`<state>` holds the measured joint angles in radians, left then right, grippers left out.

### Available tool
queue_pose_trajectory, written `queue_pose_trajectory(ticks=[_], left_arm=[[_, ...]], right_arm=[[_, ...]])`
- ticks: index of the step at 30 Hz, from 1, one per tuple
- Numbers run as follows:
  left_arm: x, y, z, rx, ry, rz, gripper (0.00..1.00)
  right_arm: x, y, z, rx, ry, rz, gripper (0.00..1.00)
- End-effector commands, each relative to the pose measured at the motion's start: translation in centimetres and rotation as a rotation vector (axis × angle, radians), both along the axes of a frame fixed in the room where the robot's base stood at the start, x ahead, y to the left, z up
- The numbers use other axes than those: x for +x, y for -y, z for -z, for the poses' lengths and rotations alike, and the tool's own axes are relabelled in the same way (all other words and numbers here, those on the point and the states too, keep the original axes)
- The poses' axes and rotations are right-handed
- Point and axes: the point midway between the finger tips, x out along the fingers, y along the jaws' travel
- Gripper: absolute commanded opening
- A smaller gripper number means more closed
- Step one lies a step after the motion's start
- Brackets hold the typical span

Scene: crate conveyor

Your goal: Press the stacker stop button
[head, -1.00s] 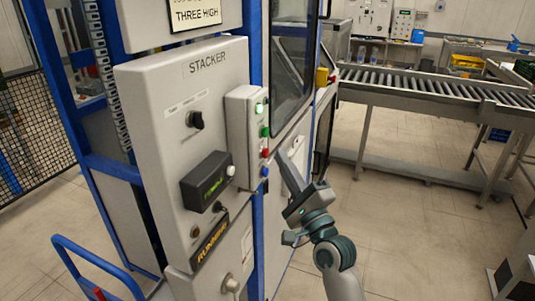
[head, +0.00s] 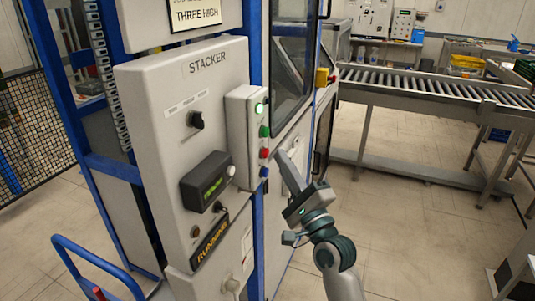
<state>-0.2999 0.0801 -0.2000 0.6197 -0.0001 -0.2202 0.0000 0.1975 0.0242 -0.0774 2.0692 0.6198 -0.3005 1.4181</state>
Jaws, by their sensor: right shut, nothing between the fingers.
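The stacker panel (head: 160,120) is a light grey box labelled STACKER. On its right side a narrow button box (head: 244,112) carries a lit green button (head: 260,108), a darker green button (head: 264,131), a red button (head: 264,153) and a blue button (head: 264,172) in a column. My right gripper (head: 281,153) is shut and empty. Its fingertips point up and left and appear just right of the red button; I cannot tell whether they touch anything. My left gripper is not in view.
The panel has a black knob (head: 196,120), a small display (head: 207,181) and a RUNNING sign (head: 209,241). A roller conveyor (head: 430,92) stands behind at the right. A blue handrail (head: 92,262) is at lower left.

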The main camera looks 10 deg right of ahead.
Motion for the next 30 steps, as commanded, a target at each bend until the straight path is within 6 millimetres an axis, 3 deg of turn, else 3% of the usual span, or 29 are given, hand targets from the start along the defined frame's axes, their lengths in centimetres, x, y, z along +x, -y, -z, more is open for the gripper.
queue_pose_trajectory(ticks=[30], left_arm=[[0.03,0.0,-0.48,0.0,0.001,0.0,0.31]], right_arm=[[0.55,-0.83,-0.03,0.0,0.0,0.0,0.0]])
